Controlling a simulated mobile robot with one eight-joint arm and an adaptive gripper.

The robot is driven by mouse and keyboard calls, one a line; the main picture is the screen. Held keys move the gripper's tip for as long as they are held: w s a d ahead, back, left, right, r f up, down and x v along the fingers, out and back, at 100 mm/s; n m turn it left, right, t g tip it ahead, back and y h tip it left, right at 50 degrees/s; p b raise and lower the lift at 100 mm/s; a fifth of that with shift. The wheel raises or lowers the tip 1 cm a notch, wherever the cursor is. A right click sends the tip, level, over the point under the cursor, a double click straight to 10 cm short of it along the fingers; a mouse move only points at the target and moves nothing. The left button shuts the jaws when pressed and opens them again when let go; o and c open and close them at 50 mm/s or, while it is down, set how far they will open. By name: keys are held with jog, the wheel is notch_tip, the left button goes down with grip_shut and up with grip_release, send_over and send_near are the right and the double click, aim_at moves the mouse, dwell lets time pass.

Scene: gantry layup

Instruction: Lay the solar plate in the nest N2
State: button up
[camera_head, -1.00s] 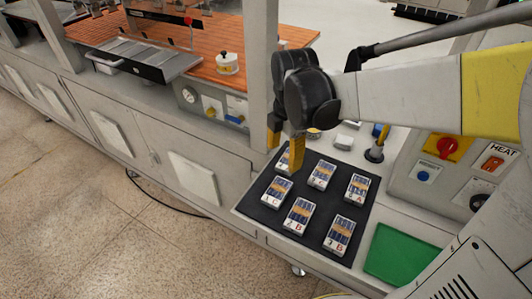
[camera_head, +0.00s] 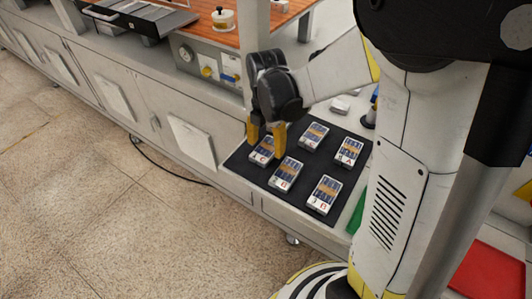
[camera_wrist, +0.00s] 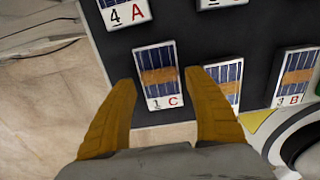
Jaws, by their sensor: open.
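Several small solar plates with blue cells, an orange band and printed labels lie on a dark mat (camera_head: 240,160). In the wrist view, the plate labelled 1 C (camera_wrist: 158,78) lies between the yellow fingers of my open gripper (camera_wrist: 160,84). In the head view, my gripper (camera_head: 266,146) is over the plate labelled C (camera_head: 262,157) at the mat's left end; I cannot tell whether it touches. The plate 2 B (camera_head: 286,173) is close beside the right finger. The plates 3 B (camera_wrist: 295,77) and 4 A (camera_wrist: 124,12) also show. I see no nest marked N2.
Other plates, such as the A plate (camera_head: 348,151), lie nearby on the mat. A post (camera_head: 256,25) stands behind my gripper. An orange-brown bench surface (camera_head: 275,12) with a white round pot (camera_head: 222,19) lies beyond.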

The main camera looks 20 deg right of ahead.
jog(key=shift+f, duration=0.9)
jog(key=c, duration=1.1)
jog(key=shift+c, duration=0.2)
